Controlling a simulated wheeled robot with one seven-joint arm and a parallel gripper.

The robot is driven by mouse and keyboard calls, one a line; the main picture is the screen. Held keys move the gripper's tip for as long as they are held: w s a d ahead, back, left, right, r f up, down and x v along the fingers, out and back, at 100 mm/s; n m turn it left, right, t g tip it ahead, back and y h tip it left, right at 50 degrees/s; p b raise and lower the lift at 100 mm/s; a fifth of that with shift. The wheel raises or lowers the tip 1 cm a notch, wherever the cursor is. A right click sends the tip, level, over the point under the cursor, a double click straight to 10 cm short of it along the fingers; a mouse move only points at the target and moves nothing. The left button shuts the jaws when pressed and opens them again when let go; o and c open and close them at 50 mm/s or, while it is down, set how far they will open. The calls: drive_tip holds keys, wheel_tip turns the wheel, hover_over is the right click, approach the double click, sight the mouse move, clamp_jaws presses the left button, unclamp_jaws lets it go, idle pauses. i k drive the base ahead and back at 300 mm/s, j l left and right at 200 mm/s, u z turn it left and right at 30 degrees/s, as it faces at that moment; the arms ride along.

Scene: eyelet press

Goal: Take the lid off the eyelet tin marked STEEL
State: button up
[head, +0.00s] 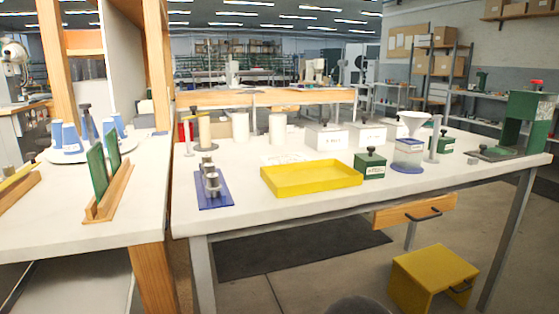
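A small green tin (371,167) stands on the white bench just right of the yellow tray. Its white label is small and appears to read STEEL. Its dark lid with a black knob (371,151) is on top and looks seated. Another green tin (445,145) with a dark knob stands farther back to the right, partly behind a grey post; I cannot read its label. My gripper is not in view.
A yellow tray (311,179) and a blue base with metal posts (212,188) stand left of the tin. A funnel on a container (409,146) is close at its right. White knobbed boxes (326,139) stand behind. The bench front (320,205) is clear. A drawer (412,213) hangs below.

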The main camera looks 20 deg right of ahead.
sight(370, 156)
drive_tip(key=i+l, duration=0.1)
drive_tip(key=l, duration=2.75)
drive_tip(key=i+u, duration=0.05)
drive_tip(key=i, duration=0.05)
